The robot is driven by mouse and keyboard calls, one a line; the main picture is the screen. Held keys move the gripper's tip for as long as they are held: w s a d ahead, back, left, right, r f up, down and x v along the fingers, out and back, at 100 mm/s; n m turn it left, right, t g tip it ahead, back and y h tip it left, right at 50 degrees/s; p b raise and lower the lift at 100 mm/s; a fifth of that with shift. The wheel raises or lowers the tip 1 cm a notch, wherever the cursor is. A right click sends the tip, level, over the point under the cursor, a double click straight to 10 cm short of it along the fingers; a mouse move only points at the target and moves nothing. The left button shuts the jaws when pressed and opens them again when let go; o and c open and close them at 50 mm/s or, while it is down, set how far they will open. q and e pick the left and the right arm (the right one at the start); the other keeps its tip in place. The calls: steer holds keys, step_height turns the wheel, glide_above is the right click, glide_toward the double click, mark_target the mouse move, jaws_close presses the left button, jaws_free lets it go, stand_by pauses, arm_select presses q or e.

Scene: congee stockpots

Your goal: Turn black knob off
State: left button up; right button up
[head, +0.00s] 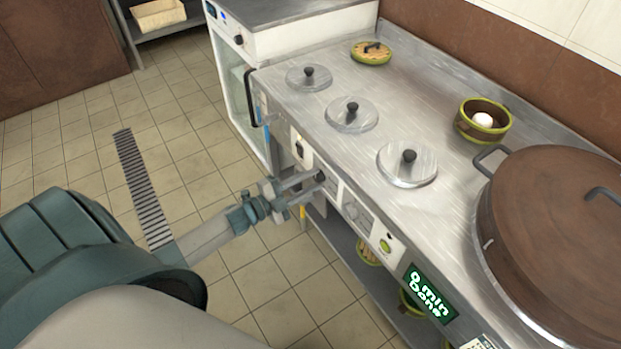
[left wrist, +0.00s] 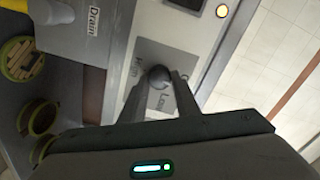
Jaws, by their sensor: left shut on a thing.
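The black knob (left wrist: 159,75) sits on a grey plate on the front panel, with partly hidden lettering that seems to read "High" and "Low". My left gripper (left wrist: 156,92) is shut on it, one finger on each side. In the head view my left gripper (head: 318,183) reaches the front panel of the steel counter (head: 300,100) from the left. The fingers partly cover the knob there, and its exact pointing is hard to tell. My right gripper is in neither view.
Round metal lids (head: 407,164) with black handles lie on the counter. A large brown-lidded stockpot (head: 560,220) is at the right. A green-rimmed bowl (head: 484,120) stands at the back. A lit green display (head: 430,293) is on the front. Tiled floor (head: 90,150) is clear at the left.

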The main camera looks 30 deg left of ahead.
arm_select(q)
steer(key=shift+n, duration=0.4)
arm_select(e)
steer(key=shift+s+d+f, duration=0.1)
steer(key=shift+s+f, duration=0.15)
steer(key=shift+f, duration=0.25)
arm_select(q)
steer(key=o, duration=1)
steer(key=shift+o, duration=0.2)
